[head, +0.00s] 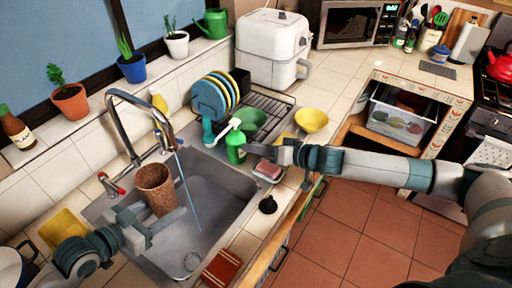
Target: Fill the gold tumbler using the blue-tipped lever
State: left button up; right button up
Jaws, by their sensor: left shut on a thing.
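The brown-gold speckled tumbler (154,187) is upright over the left part of the sink. My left gripper (138,212) is shut on its lower near side. The curved steel tap (122,97) arches over the sink, and a thin bluish stream of water (188,190) falls from its spout into the basin. The tumbler is left of this stream, apart from it. A red-tipped lever (112,184) is left of the tap. The blue-tipped lever seems to be at the tap's right (179,143), small and partly hidden by the spout. My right gripper (282,152) is right of the sink; its fingers are unclear.
A green soap bottle (236,146) stands between the sink and my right gripper. Behind it are a dish rack (268,101) with plates and a green bowl. A pink sponge on a dish (268,170), a yellow bowl (312,120) and a black stopper (268,205) are on the right counter.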

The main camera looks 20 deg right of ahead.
grip_shut()
jog(key=a+f+n+t, duration=0.2)
jog(key=a+n+t, duration=0.2)
jog(key=a+n, duration=1.7)
jog(key=shift+a+f+n+t, duration=0.3)
jog(key=shift+f+n, duration=0.1)
jog(key=shift+n, duration=0.6)
jog(key=shift+w, duration=0.1)
